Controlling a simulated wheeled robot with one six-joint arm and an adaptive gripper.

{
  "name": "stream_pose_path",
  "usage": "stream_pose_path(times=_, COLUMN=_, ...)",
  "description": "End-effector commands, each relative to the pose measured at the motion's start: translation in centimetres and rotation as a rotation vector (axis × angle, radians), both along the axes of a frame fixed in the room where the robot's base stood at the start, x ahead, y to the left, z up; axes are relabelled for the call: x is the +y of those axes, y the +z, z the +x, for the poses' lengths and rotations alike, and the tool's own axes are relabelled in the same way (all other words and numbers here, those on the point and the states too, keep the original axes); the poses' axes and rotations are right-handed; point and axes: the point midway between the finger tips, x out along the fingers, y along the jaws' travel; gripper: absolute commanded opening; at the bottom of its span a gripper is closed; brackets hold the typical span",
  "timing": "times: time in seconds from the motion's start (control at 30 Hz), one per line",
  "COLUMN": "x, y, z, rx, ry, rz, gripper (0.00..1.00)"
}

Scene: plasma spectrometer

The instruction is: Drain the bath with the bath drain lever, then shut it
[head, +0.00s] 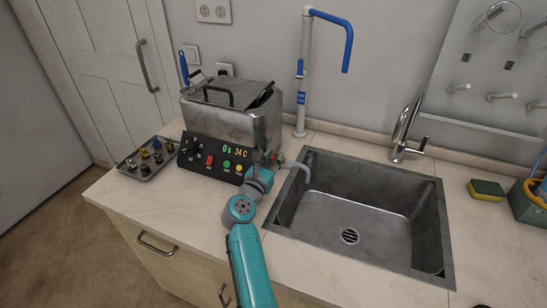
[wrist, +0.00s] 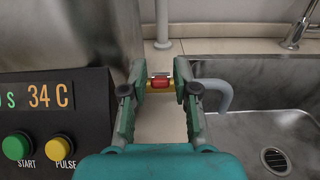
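The steel bath (head: 232,110) stands on the counter left of the sink; its inside is hidden. The bath drain lever (wrist: 160,83) is small and red, on a yellow fitting low beside the control panel. A grey drain hose (wrist: 222,92) bends from there over the edge of the sink (head: 350,215); no flow from it can be made out. My gripper (wrist: 160,78) has one finger on each side of the red lever, with little space between them. I cannot tell whether the pads touch it. In the head view my arm partly hides the lever.
The control panel (head: 215,157) reads 34 C and stands close left of my gripper. A tray of small parts (head: 148,160) lies farther left. A blue-tipped arm post (head: 301,100) and the faucet (head: 404,130) stand behind. A sponge (head: 486,190) lies right of the sink.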

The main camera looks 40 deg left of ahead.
Motion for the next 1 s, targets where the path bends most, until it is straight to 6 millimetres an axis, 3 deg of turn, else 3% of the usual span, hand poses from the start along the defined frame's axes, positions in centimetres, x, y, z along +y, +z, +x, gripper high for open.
stream_pose_path(times=0.33, x=0.11, y=0.00, z=0.44, rx=0.000, ry=0.000, rz=0.000, gripper=0.29)
stream_pose_path(times=0.37, x=0.11, y=0.00, z=0.43, rx=0.000, ry=0.000, rz=0.000, gripper=0.27)
stream_pose_path(times=0.47, x=0.11, y=0.00, z=0.43, rx=0.000, ry=0.000, rz=0.000, gripper=0.02)
stream_pose_path(times=0.5, x=0.11, y=0.00, z=0.42, rx=0.000, ry=0.000, rz=0.000, gripper=0.00)
stream_pose_path(times=1.0, x=0.19, y=0.46, z=0.67, rx=0.072, ry=0.001, rz=-0.014, gripper=0.00)
